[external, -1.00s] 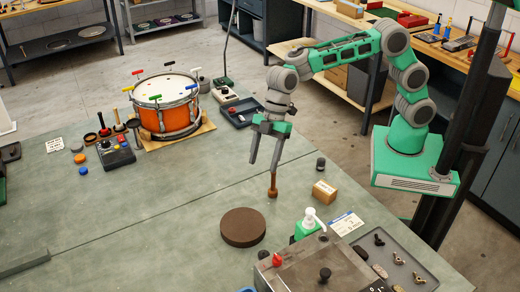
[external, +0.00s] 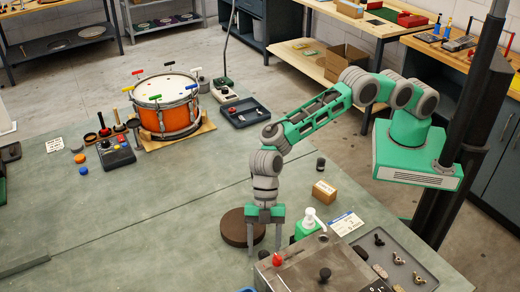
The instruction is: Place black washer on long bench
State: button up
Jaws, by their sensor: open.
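I cannot pick out a black washer for certain in the external view. The long bench (external: 130,225) appears to be the wide grey-green top filling the foreground. My gripper (external: 265,245) is open, pointing down, with its fingers apart in front of the right part of a round dark brown disc (external: 233,232). I cannot tell if the fingers touch anything. My gripper and wrist hide part of the disc and the spot where a small wooden peg stood.
A metal box (external: 310,268) with a red knob and a green pump bottle (external: 306,226) stand close right of my gripper. A tray (external: 395,262) of small hardware lies further right. An orange drum (external: 167,112) stands at the back left. The left bench middle is clear.

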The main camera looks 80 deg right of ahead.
grip_shut()
dwell(0.5)
